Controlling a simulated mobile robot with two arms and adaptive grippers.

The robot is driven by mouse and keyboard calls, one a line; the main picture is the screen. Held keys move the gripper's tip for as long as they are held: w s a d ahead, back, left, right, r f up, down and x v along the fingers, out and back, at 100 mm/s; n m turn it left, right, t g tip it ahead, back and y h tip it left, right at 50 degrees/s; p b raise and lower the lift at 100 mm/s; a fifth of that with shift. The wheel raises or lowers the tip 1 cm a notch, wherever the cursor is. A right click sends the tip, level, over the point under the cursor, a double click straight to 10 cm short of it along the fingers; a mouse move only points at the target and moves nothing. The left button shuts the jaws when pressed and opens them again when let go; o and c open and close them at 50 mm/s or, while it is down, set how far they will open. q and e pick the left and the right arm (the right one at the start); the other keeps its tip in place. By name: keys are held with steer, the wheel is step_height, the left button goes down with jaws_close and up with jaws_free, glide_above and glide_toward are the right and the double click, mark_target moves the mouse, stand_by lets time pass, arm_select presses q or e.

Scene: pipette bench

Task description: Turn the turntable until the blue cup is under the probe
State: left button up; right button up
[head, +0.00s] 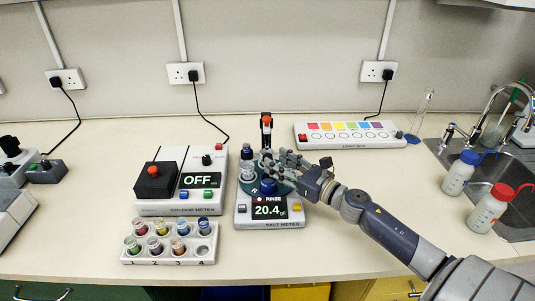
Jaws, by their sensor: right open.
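The salt meter (243,216) stands mid-bench with a teal turntable (250,187) on top. A dark blue cup (268,187) sits at the turntable's front, just behind the screen. A pale cup (247,173) sits at its left, with another dark blue-topped item (246,151) behind. The black probe stand (266,138) with a red top rises at the back; the probe tip is hidden. My right gripper (272,165) is open over the turntable, its fingers covering the middle and right. Whether it touches anything is unclear. My left gripper is out of view.
The colour meter (178,209), showing OFF, stands close on the left. A rack of coloured vials (170,248) lies in front of it. A light box (350,135) is behind right. Wash bottles (490,208) and a sink are at right. The front centre bench is clear.

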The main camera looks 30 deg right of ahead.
mark_target(271, 158)
steer(key=shift+p+x, duration=0.55)
steer(key=shift+x, duration=1.85)
steer(key=shift+c, duration=0.4)
jaws_close()
